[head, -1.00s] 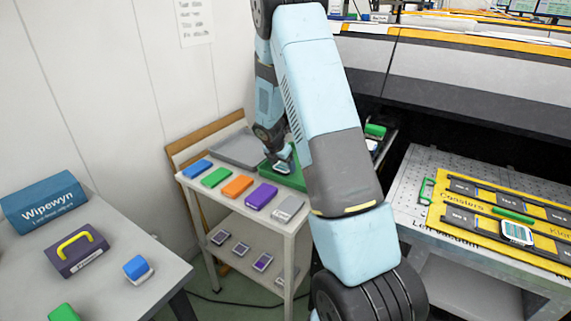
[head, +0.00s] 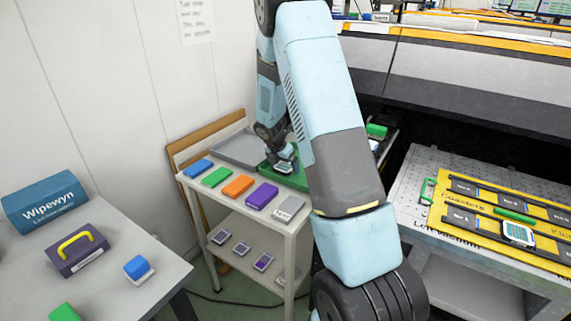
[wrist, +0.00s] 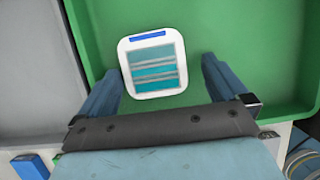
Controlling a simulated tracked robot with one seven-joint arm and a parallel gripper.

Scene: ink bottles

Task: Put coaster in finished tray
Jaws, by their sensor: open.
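A white coaster (wrist: 153,92) with teal and grey stripes and a blue bar lies in the green tray (wrist: 235,25), seen in the wrist view. My gripper (wrist: 160,78) is open, with one finger on each side of the coaster and a gap at both sides. In the head view my gripper (head: 277,152) is over the green tray (head: 297,182) on the small trolley, and the coaster (head: 285,166) shows just below it. My arm hides part of the tray there. Another striped coaster (head: 517,233) lies on the yellow board at the right.
A grey tray (head: 240,148) stands beside the green one. Blue, green, orange (head: 238,186), purple and grey blocks line the trolley's front edge. The Wipewyn box (head: 46,200) and a purple block with a yellow handle (head: 76,250) are on the left table.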

